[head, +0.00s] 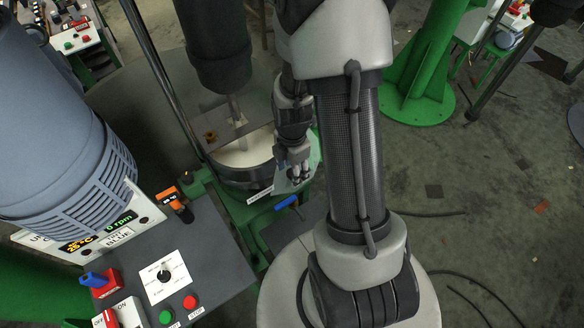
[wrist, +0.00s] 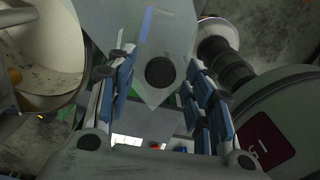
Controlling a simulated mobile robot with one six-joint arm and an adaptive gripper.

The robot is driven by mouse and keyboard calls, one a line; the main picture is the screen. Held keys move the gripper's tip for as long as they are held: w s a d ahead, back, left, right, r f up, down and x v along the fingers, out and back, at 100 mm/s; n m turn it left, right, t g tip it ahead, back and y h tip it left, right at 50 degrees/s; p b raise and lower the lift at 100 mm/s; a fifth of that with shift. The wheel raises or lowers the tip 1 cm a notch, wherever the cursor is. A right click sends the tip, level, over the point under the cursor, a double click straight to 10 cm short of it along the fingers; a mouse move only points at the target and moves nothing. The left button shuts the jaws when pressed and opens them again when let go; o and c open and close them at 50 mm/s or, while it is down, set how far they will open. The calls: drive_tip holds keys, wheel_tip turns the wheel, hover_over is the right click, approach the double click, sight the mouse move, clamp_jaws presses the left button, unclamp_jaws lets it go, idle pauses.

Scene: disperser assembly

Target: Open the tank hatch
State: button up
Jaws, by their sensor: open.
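The tank (head: 252,178) stands left of my gripper in the head view. Its front part is uncovered and shows pale contents; a flat grey plate covers the rear part. The tank's pale inside also shows at upper left in the wrist view (wrist: 45,35). A flat grey-green plate with a pointed corner, apparently the hatch (wrist: 125,25), lies beside the tank opening, and a sliver shows behind my gripper in the head view (head: 313,160). A round black knob (wrist: 160,72) is on it. My gripper (head: 298,178) is open, its fingers on either side of the knob in the wrist view; contact is not visible.
A dark mixer column with a shaft (head: 237,108) stands over the tank. A control panel (head: 215,255) with a dial and red and green buttons is at lower left. A blue-handled valve (head: 286,202) sits below the tank. Open floor lies to the right.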

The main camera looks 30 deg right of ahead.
drive_tip(key=shift+r, duration=0.1)
wheel_tip(320, 180, up, 12)
idle(0.5)
drive_tip(key=s+a+m+t+b, duration=0.4)
drive_tip(key=s+a+m+b, duration=0.7)
drive_tip(key=m+b, duration=0.6)
drive_tip(key=shift+s+f+m+t, duration=0.3)
drive_tip(key=shift+s+m, duration=0.2)
drive_tip(key=shift+m, duration=0.4)
